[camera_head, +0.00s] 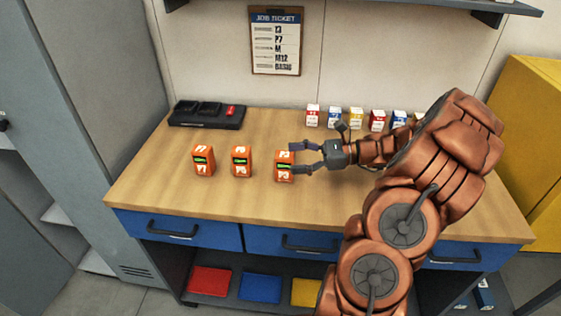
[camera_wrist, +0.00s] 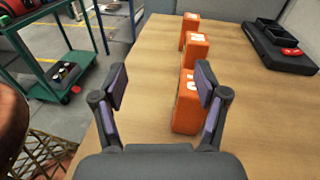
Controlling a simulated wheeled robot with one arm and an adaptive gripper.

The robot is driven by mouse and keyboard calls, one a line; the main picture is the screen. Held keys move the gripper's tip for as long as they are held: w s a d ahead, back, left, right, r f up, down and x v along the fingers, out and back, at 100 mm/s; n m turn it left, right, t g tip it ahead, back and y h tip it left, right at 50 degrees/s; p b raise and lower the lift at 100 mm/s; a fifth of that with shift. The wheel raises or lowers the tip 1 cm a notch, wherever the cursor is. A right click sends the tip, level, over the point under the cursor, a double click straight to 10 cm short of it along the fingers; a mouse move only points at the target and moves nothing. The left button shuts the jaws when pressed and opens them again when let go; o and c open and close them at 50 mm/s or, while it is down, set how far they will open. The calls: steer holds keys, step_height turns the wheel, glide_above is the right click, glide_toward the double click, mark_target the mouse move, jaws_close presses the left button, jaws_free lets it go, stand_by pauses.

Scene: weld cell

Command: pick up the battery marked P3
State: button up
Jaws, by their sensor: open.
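The battery marked P3 (camera_head: 285,167) is an orange block standing upright on the bench. It is the rightmost of three orange batteries in the head view. In the wrist view, the nearest orange battery (camera_wrist: 186,108) stands between and just beyond the open fingers (camera_wrist: 160,88), closer to the right finger. That finger covers part of its edge. The battery marked P6 (camera_head: 241,161) and the one marked P7 (camera_head: 204,160) stand to its left.
A black charger tray (camera_head: 207,122) with a red item lies at the back left of the wooden bench (camera_head: 240,199). Several small coloured boxes (camera_head: 334,117) line the back edge. A job ticket (camera_head: 276,45) hangs on the wall. The bench front is clear.

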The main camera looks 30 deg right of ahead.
mark_target(285, 164)
steer(key=d+f+m+t+b, duration=0.1)
steer(key=d+f, duration=0.1)
steer(key=d+f+t+b, duration=0.1)
steer(key=d+b, duration=0.1)
steer(key=d+f+m+b, duration=0.1)
steer(key=d+f, duration=0.1)
steer(key=shift+w+f+m+t+h, duration=0.3)
steer(key=shift+f+t+h, duration=0.05)
steer(key=shift+t+h, duration=0.05)
steer(key=shift+w+f+b, duration=0.1)
steer(key=shift+f+b, duration=0.3)
steer(key=shift+b, duration=0.15)
steer(key=shift+p+x, duration=0.5)
steer(key=shift+x, duration=1.15)
steer(key=shift+p+x, duration=0.55)
steer(key=shift+x, duration=1.65)
steer(key=shift+c, duration=0.4)
jaws_close()
